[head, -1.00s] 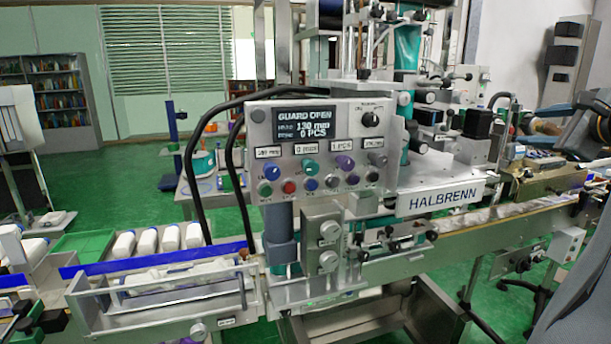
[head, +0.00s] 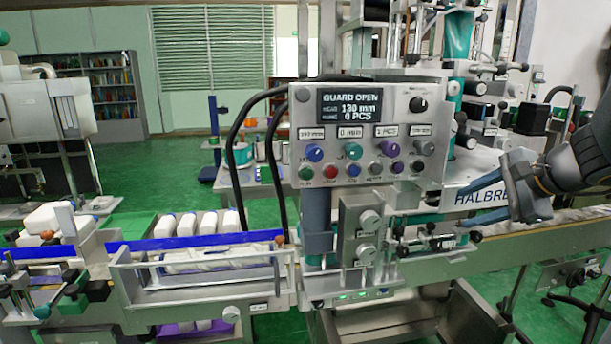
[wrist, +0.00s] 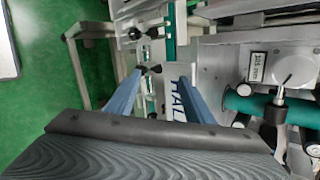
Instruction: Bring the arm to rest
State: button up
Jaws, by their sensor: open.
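My gripper (head: 463,214) is at the right of the head view, in front of the HALBRENN plate (head: 478,197) and hiding its right part. Its two blue fingers point left, spread apart with nothing between them. In the wrist view my gripper (wrist: 161,72) also shows open and empty, with part of the machine's lettering behind its fingers. I cannot tell how far the fingertips are from the machine. My dark arm comes in from the right edge of the head view.
The control panel (head: 368,135) reads GUARD OPEN, 130 mm, 0 PCS, and stands left of my gripper. Black cables (head: 238,140) loop at its left. The conveyor (head: 560,229) runs below my gripper. White bottles (head: 210,222) stand at left. Green floor (head: 135,185) is open behind.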

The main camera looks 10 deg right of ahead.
jog(key=s+a+f+n+g+h+b, duration=0.1)
jog(key=s+a+f+n+g+b, duration=0.2)
jog(key=s+a+f+n, duration=0.3)
jog(key=s+a+f+n+g+h+b, duration=0.1)
jog(key=s+a+f+n+g+b, duration=0.2)
jog(key=a+f+n, duration=0.9)
jog(key=s+a+f+g, duration=0.3)
jog(key=a+f, duration=0.1)
jog(key=f, duration=0.2)
jog(key=shift+s+n+h, duration=0.4)
